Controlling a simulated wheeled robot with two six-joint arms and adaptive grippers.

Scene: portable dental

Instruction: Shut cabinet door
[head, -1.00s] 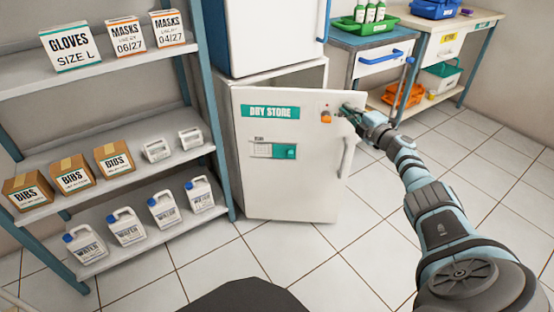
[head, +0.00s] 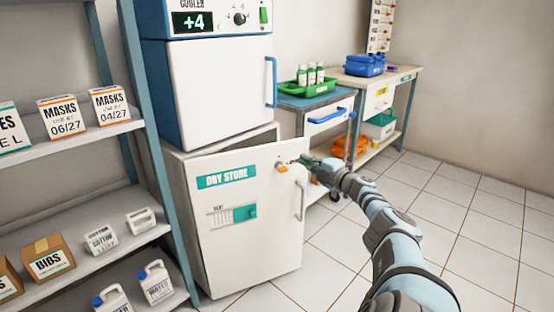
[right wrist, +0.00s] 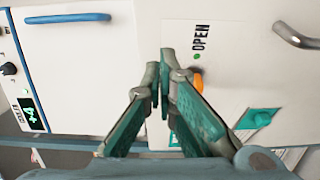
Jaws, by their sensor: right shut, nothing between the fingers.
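The white cabinet door (head: 250,240), labelled DRY STORE, stands ajar, with its handle side swung out. A dark gap shows behind its top edge, between it and the cabinet body (head: 172,190). Its handle (head: 300,200) is on the right. My right gripper (head: 298,163) is shut and empty at the door's upper right, beside the orange knob (head: 281,167). In the right wrist view the gripper's closed fingertips (right wrist: 160,72) are close to the door front, near the OPEN label (right wrist: 200,38); I cannot tell whether they touch. My left gripper is out of view.
A white cooler (head: 225,90) with a blue handle stands on the cabinet. A shelf rack (head: 85,140) with boxes and jugs is close on the left. A blue cart (head: 315,102) and a bench (head: 385,78) are behind right. The tiled floor at right is clear.

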